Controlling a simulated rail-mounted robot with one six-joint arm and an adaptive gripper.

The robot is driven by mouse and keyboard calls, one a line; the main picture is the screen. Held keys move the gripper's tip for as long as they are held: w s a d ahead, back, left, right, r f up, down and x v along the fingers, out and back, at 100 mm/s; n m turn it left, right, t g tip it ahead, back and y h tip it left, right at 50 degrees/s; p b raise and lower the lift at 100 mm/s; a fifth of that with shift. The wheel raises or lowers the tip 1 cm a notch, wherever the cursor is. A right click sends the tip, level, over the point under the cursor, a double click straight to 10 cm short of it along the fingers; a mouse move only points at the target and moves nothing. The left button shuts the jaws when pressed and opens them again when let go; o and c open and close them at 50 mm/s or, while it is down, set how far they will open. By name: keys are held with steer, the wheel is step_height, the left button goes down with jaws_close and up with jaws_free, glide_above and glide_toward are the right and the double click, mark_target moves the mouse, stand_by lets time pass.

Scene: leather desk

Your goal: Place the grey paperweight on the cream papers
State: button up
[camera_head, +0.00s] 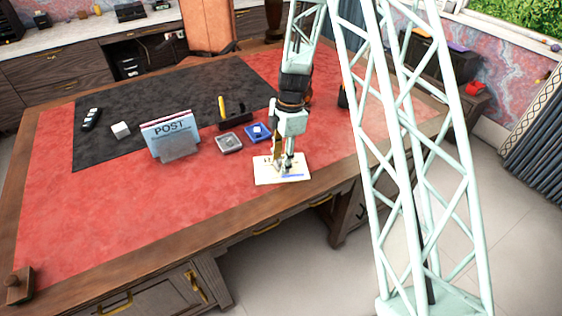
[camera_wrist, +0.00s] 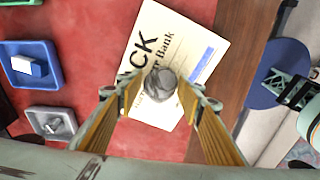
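The grey paperweight (camera_wrist: 160,84) is a small rounded lump between the fingertips of my gripper (camera_wrist: 161,90) in the wrist view. The fingers close on it from both sides. The cream papers (camera_wrist: 206,38) lie directly beneath it, with large black print and a blue patch. In the head view the papers (camera_head: 263,178) lie near the front edge of the desk, and my gripper (camera_head: 284,164) points down over them. The paperweight is hard to make out there. I cannot tell whether it touches the papers.
A grey square tray (camera_head: 229,143) and a blue tray (camera_head: 258,133) sit just behind the papers. A letter holder marked POST (camera_head: 171,136) stands to the left. A black holder with a yellow item (camera_head: 234,116) stands behind. The red leather at front left is clear.

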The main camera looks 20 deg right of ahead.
steer(key=shift+o, duration=0.9)
steer(key=shift+r, duration=0.15)
steer(key=shift+r, duration=0.1)
step_height(320, 180, up, 12)
steer(key=d+p, duration=0.1)
steer(key=p, duration=0.1)
steer(key=shift+d, duration=0.2)
steer(key=shift+w, duration=0.1)
stand_by(0.4)
